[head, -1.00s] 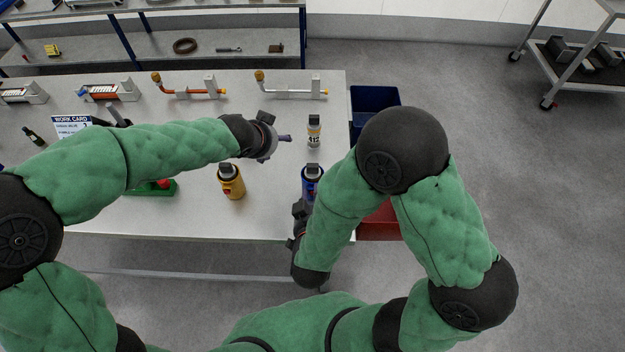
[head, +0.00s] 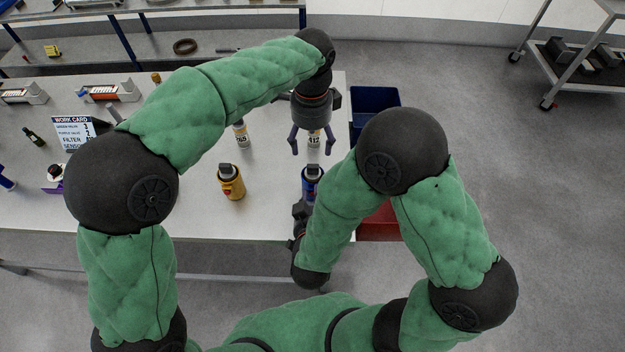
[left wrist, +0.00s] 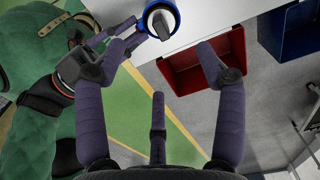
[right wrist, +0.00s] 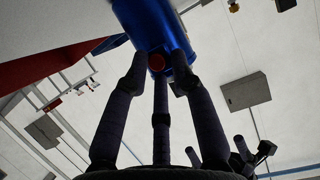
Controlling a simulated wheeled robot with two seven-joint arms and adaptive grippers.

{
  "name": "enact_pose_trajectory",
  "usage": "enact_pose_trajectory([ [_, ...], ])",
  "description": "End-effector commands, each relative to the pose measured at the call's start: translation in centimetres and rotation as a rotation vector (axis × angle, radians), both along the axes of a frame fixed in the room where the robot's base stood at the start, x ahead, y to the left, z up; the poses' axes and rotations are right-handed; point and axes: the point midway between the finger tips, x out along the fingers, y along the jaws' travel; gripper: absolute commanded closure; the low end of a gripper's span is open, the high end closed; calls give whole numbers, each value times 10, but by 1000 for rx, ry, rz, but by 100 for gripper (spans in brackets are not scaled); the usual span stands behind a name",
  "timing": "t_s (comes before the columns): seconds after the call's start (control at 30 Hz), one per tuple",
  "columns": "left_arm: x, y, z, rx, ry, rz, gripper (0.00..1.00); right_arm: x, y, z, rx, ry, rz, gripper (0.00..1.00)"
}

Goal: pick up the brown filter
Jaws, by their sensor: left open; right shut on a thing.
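A mustard-brown canister with a dark cap (head: 231,183), the nearest match to a brown filter, stands upright on the table. My left gripper (head: 311,150) is open and empty, to the right of it and farther back, above the table. It shows open in the left wrist view too (left wrist: 161,58). My right gripper (head: 301,212) is at the table's front edge, shut on a blue canister (head: 311,180). Its fingertips (right wrist: 160,72) touch the blue body in the right wrist view. The blue canister's top (left wrist: 161,20) shows in the left wrist view.
White canisters marked 265 (head: 241,134) and 412 (head: 314,138) stand behind. A blue bin (head: 376,97) and a red bin (head: 380,224) are at the table's right. A work card (head: 77,130) and fixtures (head: 110,91) are at left. The table front between is clear.

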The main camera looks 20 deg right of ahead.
Motion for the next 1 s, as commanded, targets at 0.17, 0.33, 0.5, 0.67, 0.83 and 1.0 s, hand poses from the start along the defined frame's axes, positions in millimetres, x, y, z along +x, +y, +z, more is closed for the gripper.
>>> enact_pose_trajectory([
  [0.17,-1,1,-32,5,5,1,29,-4,-1,-6,-4,19,0,100],
  [0.33,0,1,-54,3,2,2,29,-4,-2,-6,-4,19,0,100],
  [0.5,0,0,-63,1,1,2,29,-4,-2,-6,-4,19,0,100],
  [0.67,0,-1,-82,4,3,1,29,-4,-2,-6,-4,19,0,100],
  [0.83,1,-2,-104,4,2,2,29,-4,-2,-6,-4,19,0,100],
  [1.0,1,-2,-113,2,0,3,29,-4,-2,-6,-4,19,0,100],
])
